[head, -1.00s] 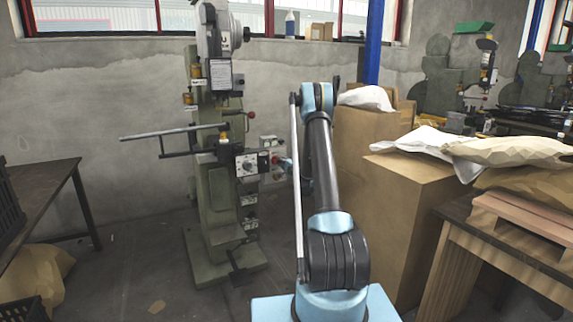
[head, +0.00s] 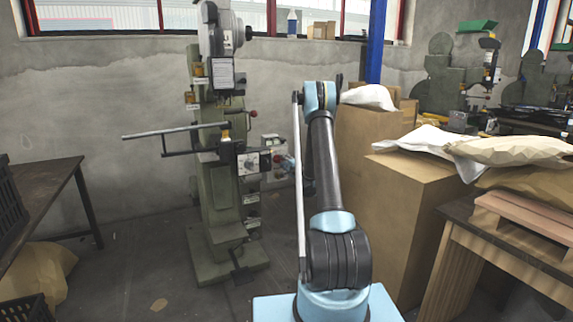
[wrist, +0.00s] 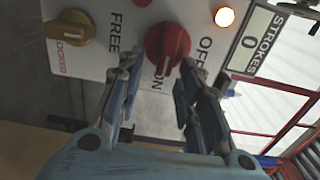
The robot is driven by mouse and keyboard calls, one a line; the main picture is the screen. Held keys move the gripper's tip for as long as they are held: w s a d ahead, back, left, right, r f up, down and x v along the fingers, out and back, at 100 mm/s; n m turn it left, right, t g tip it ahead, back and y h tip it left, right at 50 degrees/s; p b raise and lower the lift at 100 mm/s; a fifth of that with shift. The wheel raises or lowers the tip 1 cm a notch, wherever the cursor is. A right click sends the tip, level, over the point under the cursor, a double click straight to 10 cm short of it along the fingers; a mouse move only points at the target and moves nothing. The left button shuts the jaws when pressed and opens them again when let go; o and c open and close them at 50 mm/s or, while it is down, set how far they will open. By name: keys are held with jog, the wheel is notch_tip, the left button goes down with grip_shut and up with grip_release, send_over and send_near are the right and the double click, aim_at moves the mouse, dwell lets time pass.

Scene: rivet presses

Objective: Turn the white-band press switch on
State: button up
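In the wrist view a white control panel (wrist: 100,50) fills the top, seen turned on its side. It carries a red rotary knob (wrist: 168,46) between the words OFF and ON, and a yellow knob (wrist: 70,27) marked FREE and LOCKED. My gripper (wrist: 160,72) is open, its blue-grey fingers on either side of the red knob's lower edge. I cannot tell whether they touch it. In the head view the green press (head: 220,200) stands against the wall with a control box (head: 254,163); my arm hides most of my gripper. No white band is clearly visible.
An orange lamp (wrist: 224,17) glows beside a STROKES counter (wrist: 249,42) reading 0. A long lever bar (head: 165,133) sticks out left from the press. Tall cardboard boxes (head: 400,215) stand close on my arm's right. Floor is open left of the press.

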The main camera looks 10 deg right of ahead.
jog(key=v, duration=1.1)
jog(key=s+a+r+n+g+y, duration=0.2)
jog(key=s+a+r+n+g, duration=0.3)
jog(key=s+a+r, duration=0.4)
jog(key=s+a+r+n+g, duration=0.1)
jog(key=s+r+n+g, duration=0.15)
jog(key=s, duration=0.55)
jog(key=s+a+r+n+g, duration=0.1)
jog(key=s+a+r+n, duration=0.15)
jog(key=s, duration=0.45)
jog(key=s+d+f+n+g+h, duration=0.1)
jog(key=s+d+f+g+h, duration=0.1)
jog(key=s, duration=1)
jog(key=s+d+f+n+g+h, duration=0.2)
jog(key=s+d+f+h, duration=0.1)
jog(key=s, duration=1)
jog(key=s+d+f+n+g+h, duration=0.1)
jog(key=s+d+f, duration=0.3)
jog(key=s, duration=0.9)
jog(key=shift+s+d+f+n+g+h, duration=0.2)
jog(key=shift+f+n+g+h, duration=0.25)
jog(key=shift+g+h, duration=0.35)
